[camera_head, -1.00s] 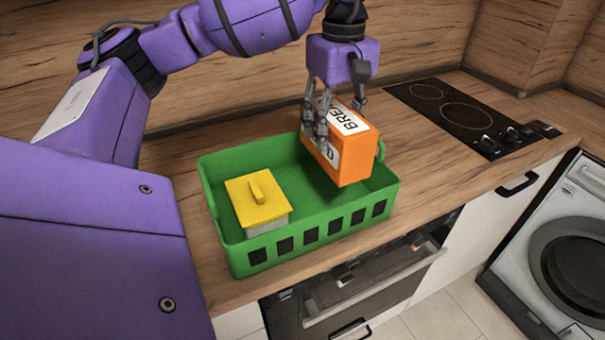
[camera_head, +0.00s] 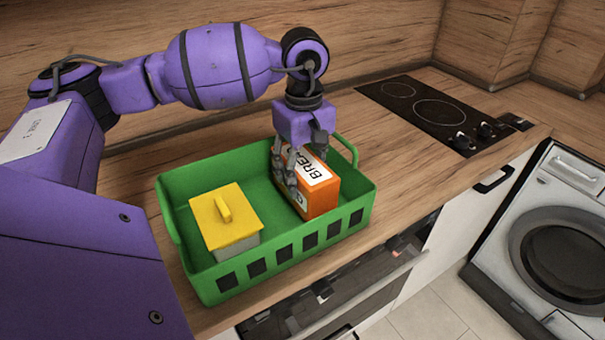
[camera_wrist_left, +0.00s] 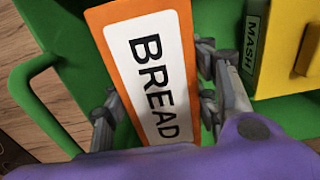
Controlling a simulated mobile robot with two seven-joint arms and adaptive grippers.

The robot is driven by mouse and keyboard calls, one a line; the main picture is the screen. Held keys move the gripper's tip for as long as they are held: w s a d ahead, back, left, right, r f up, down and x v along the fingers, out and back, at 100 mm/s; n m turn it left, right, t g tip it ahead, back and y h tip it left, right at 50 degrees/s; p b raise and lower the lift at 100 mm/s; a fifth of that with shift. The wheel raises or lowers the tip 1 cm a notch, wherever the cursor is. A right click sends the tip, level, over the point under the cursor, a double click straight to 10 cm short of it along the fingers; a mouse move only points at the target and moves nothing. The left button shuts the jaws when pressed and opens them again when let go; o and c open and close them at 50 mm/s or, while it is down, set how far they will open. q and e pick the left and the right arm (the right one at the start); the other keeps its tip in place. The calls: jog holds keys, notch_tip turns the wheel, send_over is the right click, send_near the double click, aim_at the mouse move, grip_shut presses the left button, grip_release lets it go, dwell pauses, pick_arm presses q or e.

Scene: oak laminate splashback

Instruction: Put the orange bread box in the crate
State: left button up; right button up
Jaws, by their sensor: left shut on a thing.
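My left gripper (camera_head: 292,172) is shut on the bread box from above. In the left wrist view the bread box (camera_wrist_left: 150,70) sits between the two fingers (camera_wrist_left: 158,115), with the green crate (camera_wrist_left: 22,88) around it. My right gripper is not in view.
A box with a yellow lid (camera_head: 240,226) stands in the crate's left part, apart from the bread box. A black hob (camera_head: 430,108) lies on the wooden counter (camera_head: 400,190) at right. A washing machine (camera_head: 550,240) is far right.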

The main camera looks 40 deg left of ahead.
pick_arm(q)
jog(key=shift+f, duration=0.6)
jog(key=shift+f, duration=0.1)
jog(key=o, duration=1.5)
notch_tip(320, 180, up, 12)
jog(key=shift+r, duration=0.1)
